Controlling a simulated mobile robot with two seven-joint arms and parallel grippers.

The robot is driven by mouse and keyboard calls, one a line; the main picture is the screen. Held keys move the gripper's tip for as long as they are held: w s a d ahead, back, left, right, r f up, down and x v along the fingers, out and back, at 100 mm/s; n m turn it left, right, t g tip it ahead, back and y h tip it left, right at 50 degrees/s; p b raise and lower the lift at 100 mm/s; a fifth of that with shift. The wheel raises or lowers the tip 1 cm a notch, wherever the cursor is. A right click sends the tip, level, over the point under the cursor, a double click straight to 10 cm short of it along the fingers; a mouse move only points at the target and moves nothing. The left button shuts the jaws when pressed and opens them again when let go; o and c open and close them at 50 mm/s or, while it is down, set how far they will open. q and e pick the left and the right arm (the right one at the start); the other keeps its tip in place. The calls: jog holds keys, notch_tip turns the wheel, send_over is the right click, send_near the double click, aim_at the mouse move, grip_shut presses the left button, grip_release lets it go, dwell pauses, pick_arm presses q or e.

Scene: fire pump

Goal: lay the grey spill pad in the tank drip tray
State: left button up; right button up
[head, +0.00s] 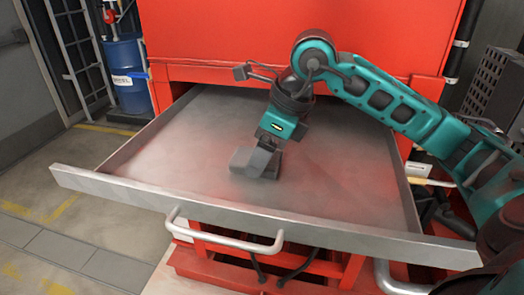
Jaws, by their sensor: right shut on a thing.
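The tank drip tray (180,140) is a wide, shallow metal tray pulled out of the red housing. Its visible floor looks bare apart from what is at my gripper. My right gripper (264,158) reaches down over the middle of the tray from the right. It is shut on a small dark grey piece, which I take to be the grey spill pad (243,158). The piece is low over the tray floor; I cannot tell whether it touches. The fingers partly hide it. My left gripper is not in view.
The tray's front wall (130,192) has a metal handle (225,238) on its outer side. The red housing (215,40) stands behind the tray. A blue drum (128,75) stands at the back left, by a metal rack. The floor at left is clear.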

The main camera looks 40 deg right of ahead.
jog(key=o, duration=1)
jog(key=p+v, duration=0.1)
jog(key=v, duration=1.1)
